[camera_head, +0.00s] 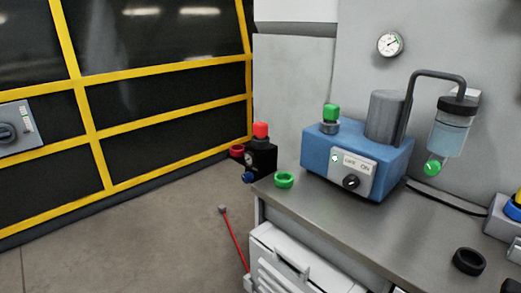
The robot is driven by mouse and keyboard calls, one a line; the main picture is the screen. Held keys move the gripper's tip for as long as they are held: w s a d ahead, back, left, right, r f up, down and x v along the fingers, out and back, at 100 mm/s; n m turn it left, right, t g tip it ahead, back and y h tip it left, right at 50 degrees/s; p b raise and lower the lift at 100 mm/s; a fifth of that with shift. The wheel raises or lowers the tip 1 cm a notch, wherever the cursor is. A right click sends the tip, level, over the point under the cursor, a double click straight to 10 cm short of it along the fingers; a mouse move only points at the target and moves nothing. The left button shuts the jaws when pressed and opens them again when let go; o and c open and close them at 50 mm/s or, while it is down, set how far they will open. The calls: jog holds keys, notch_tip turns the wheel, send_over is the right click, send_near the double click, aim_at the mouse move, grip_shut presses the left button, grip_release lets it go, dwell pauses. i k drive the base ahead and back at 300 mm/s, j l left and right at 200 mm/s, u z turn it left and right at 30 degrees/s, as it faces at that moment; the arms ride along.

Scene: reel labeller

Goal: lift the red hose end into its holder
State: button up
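A thin red hose or rod (235,240) runs in front of the bench's left end, over the grey floor in the picture. Its upper end has a small grey tip (222,209); I cannot tell whether this is the red hose end. A red ring (237,151) sits at the left of a black block (262,158) with a red cap (260,130) and a blue knob (248,178), at the bench's far left corner. I cannot tell whether this ring is the holder. It looks empty. My gripper is not in view.
The grey bench (345,215) carries a green ring (284,180), a blue pump unit (355,160) and a black ring (469,261). A white louvred unit (290,262) stands under its front edge. Yellow-framed dark panels (150,90) stand left. Floor (120,240) before them is clear.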

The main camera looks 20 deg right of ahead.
aim_at(259, 129)
jog(key=z, duration=0.5)
jog(key=i+j+z, duration=0.1)
jog(key=z, duration=0.35)
jog(key=j+z, duration=0.2)
jog(key=z, duration=0.25)
jog(key=i+j+z, duration=0.1)
jog(key=z, duration=0.35)
jog(key=j+z, duration=0.4)
jog(key=j, duration=0.2)
jog(key=k+j+z, duration=0.1)
jog(key=j+z, duration=0.25)
jog(key=j, duration=0.2)
jog(key=k+j+z, duration=0.1)
jog(key=j, duration=0.3)
jog(key=k+j, duration=0.1)
jog(key=j, duration=0.3)
jog(key=k+j+z, duration=0.15)
jog(key=j, duration=0.25)
jog(key=k+j, duration=0.1)
jog(key=j, duration=0.55)
jog(key=k+j, duration=0.15)
jog(key=j, duration=0.2)
jog(key=i, duration=0.5)
